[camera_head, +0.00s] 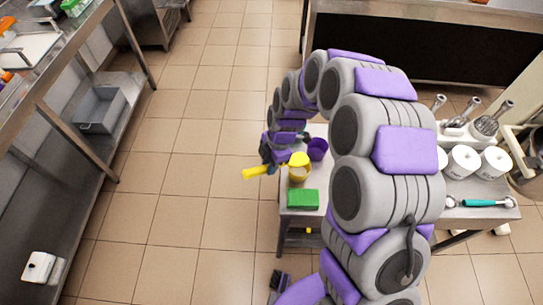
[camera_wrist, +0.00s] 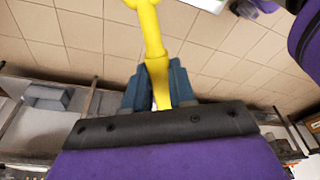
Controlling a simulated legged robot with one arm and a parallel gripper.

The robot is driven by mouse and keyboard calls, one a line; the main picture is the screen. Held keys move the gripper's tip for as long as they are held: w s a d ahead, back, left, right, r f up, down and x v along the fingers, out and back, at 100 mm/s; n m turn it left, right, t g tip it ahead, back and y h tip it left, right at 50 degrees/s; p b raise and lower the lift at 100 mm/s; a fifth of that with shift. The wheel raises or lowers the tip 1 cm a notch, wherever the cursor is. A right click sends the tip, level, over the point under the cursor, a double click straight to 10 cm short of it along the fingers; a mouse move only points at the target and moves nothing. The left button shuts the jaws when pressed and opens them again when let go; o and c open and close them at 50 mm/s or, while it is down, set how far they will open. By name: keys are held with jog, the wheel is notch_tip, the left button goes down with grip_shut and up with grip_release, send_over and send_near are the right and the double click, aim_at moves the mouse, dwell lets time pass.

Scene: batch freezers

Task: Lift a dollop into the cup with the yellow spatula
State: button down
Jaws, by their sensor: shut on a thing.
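My gripper (camera_head: 268,156) is shut on the yellow spatula (camera_head: 256,172) at the left edge of the small table. In the wrist view, the spatula (camera_wrist: 150,35) runs up from between my blue fingers (camera_wrist: 160,80). A yellow cup-like container (camera_head: 299,175) stands on the table just right of my gripper. A rounded yellow part shows at its top; I cannot tell if it is the spatula's head or a separate thing. A purple cup (camera_head: 318,149) stands behind it, partly hidden by my arm. No dollop can be made out.
A green block (camera_head: 303,199) lies at the table's front left. My arm hides the table's middle. Tiled floor left of the table is clear up to a steel shelf (camera_head: 75,150).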

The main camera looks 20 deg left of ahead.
jog(key=shift+s+d+f+t+h, duration=0.3)
jog(key=shift+f+t+h, duration=0.1)
jog(key=shift+h, duration=0.1)
jog(key=shift+w+r, duration=0.1)
jog(key=shift+a+r+p, duration=0.25)
jog(key=shift+r+p, duration=0.1)
jog(key=shift+r, duration=0.25)
jog(key=shift+a+r, duration=0.3)
jog(key=shift+d+r, duration=0.1)
jog(key=shift+d, duration=0.3)
jog(key=shift+a, duration=0.1)
